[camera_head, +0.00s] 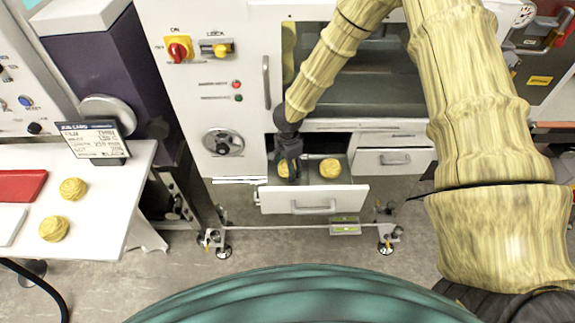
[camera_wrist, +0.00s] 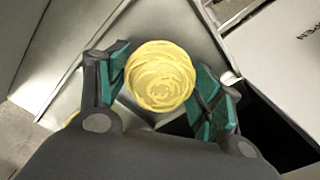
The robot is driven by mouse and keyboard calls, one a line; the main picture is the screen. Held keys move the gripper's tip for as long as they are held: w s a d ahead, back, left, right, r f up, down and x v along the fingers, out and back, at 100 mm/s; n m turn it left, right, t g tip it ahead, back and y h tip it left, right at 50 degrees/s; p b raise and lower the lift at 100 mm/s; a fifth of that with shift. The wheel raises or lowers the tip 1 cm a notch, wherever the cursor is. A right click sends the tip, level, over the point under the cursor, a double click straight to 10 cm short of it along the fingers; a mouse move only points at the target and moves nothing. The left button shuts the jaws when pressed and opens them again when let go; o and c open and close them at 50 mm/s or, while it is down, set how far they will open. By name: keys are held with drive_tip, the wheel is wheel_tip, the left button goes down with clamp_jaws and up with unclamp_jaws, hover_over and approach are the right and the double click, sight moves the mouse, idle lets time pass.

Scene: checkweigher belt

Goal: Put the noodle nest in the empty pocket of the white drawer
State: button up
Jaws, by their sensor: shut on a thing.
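The white drawer (camera_head: 313,204) is pulled out of the machine's front, and its inside is visible from above. A round yellow noodle nest (camera_head: 330,168) lies in its right part. My gripper (camera_head: 288,172) reaches down into its left part, shut on another noodle nest (camera_head: 283,168) that its fingers partly hide. In the wrist view the held nest (camera_wrist: 160,76) sits between the green finger pads (camera_wrist: 164,92), over the grey drawer interior. I cannot tell whether it touches the drawer floor. A sliver of yellow (camera_wrist: 72,118) shows at lower left there.
Two more nests (camera_head: 73,188) (camera_head: 53,228) lie on the white table (camera_head: 110,190) at left, near a red tray (camera_head: 20,185) and a sign card (camera_head: 93,142). A closed drawer (camera_head: 395,160) is right of the open one. My arm spans the upper right.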

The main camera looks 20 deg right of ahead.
drive_tip(key=shift+f, duration=0.15)
drive_tip(key=o, duration=1.1)
drive_tip(key=shift+c, duration=0.2)
wheel_tip(320, 180, up, 12)
drive_tip(key=b, duration=0.3)
